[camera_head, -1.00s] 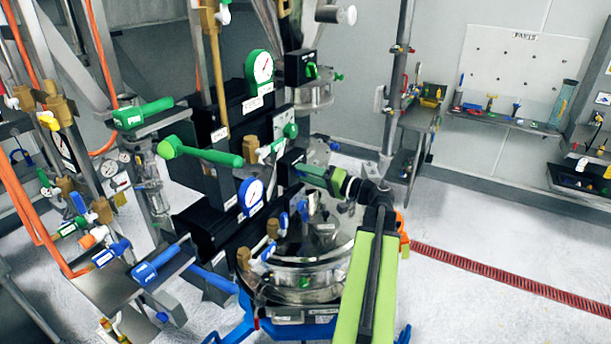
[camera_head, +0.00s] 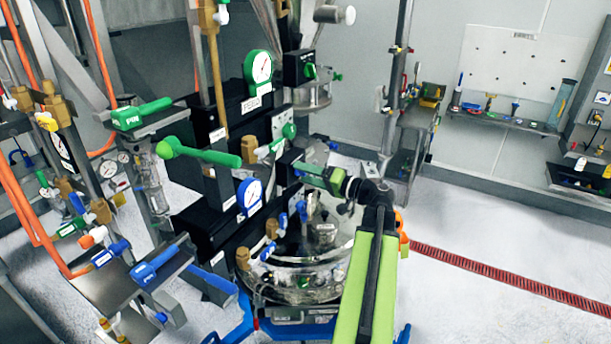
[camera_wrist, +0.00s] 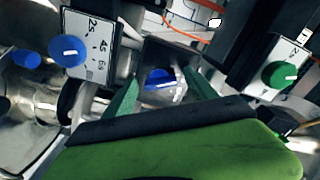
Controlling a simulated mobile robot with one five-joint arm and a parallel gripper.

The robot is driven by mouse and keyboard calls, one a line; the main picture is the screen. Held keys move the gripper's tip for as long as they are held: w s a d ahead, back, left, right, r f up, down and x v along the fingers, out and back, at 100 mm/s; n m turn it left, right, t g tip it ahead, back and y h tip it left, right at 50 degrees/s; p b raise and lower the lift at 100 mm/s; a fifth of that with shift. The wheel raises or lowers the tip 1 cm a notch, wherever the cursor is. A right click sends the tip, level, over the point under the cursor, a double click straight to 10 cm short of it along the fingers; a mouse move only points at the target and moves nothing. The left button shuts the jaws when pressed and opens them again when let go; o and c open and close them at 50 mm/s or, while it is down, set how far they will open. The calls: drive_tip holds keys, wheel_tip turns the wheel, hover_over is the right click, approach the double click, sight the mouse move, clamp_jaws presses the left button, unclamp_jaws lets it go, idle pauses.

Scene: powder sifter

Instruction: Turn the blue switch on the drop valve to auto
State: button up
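In the wrist view a blue switch (camera_wrist: 158,80) sits on a grey metal part, between and beyond my two green fingertips. A second blue knob (camera_wrist: 70,50) is at the left on a white plate with time marks. I cannot read a label that tells which one belongs to the drop valve. My gripper (camera_wrist: 163,92) is open, with a clear gap between its fingers. I cannot tell whether either finger touches the switch. In the head view my gripper (camera_head: 312,175) reaches left to the middle of the sifter column; the switch there is hidden or too small to make out.
A green knob (camera_wrist: 280,74) is at the right in the wrist view. In the head view, a green-handled lever (camera_head: 205,155), a blue-rimmed gauge (camera_head: 250,193) and a steel vessel (camera_head: 305,265) crowd close to my gripper. Open floor (camera_head: 480,215) lies to the right.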

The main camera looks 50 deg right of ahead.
drive_tip(key=v, duration=1.7)
drive_tip(key=shift+s, duration=0.2)
drive_tip(key=shift+f, duration=0.1)
